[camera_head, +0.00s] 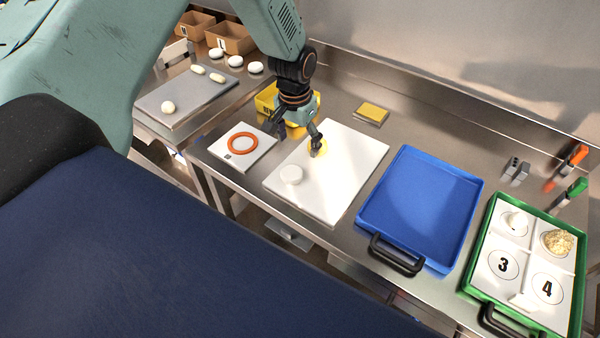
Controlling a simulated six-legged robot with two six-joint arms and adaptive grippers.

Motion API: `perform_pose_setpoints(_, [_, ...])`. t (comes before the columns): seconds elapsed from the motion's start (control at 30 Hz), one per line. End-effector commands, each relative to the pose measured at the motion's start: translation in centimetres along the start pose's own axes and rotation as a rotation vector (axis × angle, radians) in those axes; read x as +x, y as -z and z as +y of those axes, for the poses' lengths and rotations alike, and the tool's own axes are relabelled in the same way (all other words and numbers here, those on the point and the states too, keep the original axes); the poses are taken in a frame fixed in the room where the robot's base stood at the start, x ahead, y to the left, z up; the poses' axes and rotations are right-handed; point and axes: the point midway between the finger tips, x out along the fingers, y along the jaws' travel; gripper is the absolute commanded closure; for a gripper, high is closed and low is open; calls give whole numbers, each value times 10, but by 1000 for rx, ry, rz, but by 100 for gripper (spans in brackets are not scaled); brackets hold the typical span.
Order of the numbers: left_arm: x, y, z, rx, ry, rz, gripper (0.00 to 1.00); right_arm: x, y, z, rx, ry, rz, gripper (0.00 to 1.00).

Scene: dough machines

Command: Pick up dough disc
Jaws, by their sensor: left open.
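A pale yellow round piece (318,149) is on the same board farther back, partly hidden by a finger of my left gripper. My left gripper (296,137) points down, open and empty, over the back left of the board. One finger is at the yellow piece; I cannot tell whether it touches. My right gripper is out of view.
Left of the board is a white plate with an orange ring (243,143). Behind the gripper is a yellow bin (268,98). To the right are an empty blue tray (420,205) and a green tray (470,285) with numbered places. A wall (440,40) closes the back.

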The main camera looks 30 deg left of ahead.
Motion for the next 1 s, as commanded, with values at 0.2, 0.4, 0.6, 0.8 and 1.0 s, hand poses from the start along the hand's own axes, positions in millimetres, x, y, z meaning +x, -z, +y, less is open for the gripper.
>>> perform_pose_setpoints(0.2, [1, -18, -3, 5, -2, -74, 21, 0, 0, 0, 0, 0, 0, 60])
perform_pose_setpoints(0.4, [21, -22, -4, 4, -2, -78, 21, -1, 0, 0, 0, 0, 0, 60])
perform_pose_setpoints(0.6, [44, -30, -5, 5, -3, -78, 21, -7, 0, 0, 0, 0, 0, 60])
perform_pose_setpoints(0.8, [70, -33, -5, 7, -3, -75, 21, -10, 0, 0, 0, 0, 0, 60])
perform_pose_setpoints(1.0, [76, -32, -5, 9, -3, -72, 21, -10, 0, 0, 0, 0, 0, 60])
